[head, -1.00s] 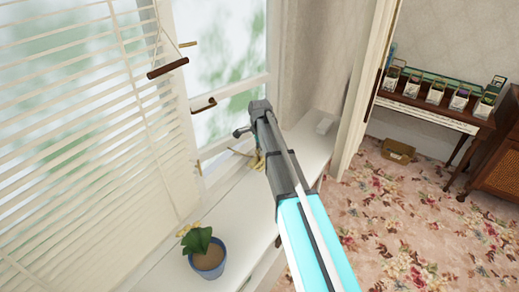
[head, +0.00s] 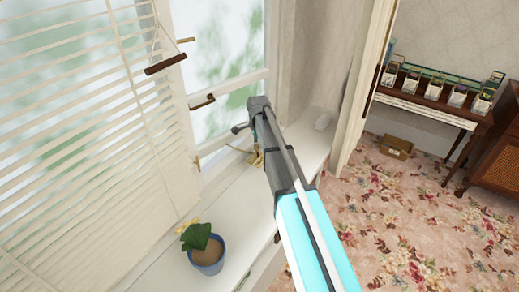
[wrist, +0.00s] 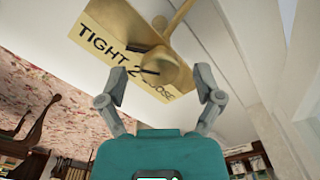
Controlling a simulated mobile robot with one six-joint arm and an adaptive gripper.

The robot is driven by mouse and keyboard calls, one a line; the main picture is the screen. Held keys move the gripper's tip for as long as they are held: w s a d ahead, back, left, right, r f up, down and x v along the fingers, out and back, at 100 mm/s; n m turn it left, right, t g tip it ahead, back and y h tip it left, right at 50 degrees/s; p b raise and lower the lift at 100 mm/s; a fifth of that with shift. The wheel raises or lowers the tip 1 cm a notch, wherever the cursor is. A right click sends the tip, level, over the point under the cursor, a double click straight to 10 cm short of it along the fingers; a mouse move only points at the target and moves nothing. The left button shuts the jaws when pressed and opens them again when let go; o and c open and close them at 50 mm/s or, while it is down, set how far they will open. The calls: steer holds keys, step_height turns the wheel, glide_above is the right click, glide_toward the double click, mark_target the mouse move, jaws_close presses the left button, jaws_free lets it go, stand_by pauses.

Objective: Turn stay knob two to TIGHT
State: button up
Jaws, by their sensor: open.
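A brass plate marked TIGHT, 2 and LOOSE (wrist: 105,42) fills the upper middle of the wrist view. The brass knob (wrist: 172,70) stands out from it, with a dark pointer-like mark by its left side; I cannot tell its exact setting. My gripper (wrist: 156,84) is open, one finger on each side of the knob's near end, with no clear contact visible. In the head view my gripper (head: 243,128) is over the window sill, and brass parts (head: 256,158) show beside my arm, which partly hides them.
A potted plant (head: 207,257) stands on the white sill (head: 222,207). Blinds (head: 75,130) hang at left, with a brown wooden pull (head: 165,64). A brown window handle (head: 202,102) is near my gripper. A table with seed-packet-like cards (head: 430,103) stands far right.

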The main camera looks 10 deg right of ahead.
steer(key=shift+n, duration=0.3)
steer(key=n, duration=0.4)
steer(key=shift+n, duration=0.4)
steer(key=n, duration=0.5)
steer(key=shift+n, duration=0.4)
steer(key=n, duration=0.5)
steer(key=shift+w+n, duration=0.1)
steer(key=shift+n, duration=0.3)
steer(key=n, duration=0.5)
steer(key=shift+a+n, duration=0.1)
steer(key=shift+n, duration=0.3)
steer(key=shift+r+p, duration=0.3)
steer(key=shift+p, duration=0.05)
step_height(320, 180, up, 13)
steer(key=p, duration=1.3)
steer(key=s+f+m+b, duration=0.2)
steer(key=s+f+b, duration=0.2)
steer(key=s, duration=0.6)
steer(key=s+f+m+b, duration=0.2)
steer(key=s+f+b, duration=0.3)
steer(key=s, duration=0.5)
steer(key=s+f+m+b, duration=0.2)
steer(key=s+f+b, duration=0.2)
steer(key=s, duration=0.6)
steer(key=shift+s+f+b, duration=0.35)
steer(key=shift+f+b, duration=0.05)
steer(key=shift+b, duration=0.05)
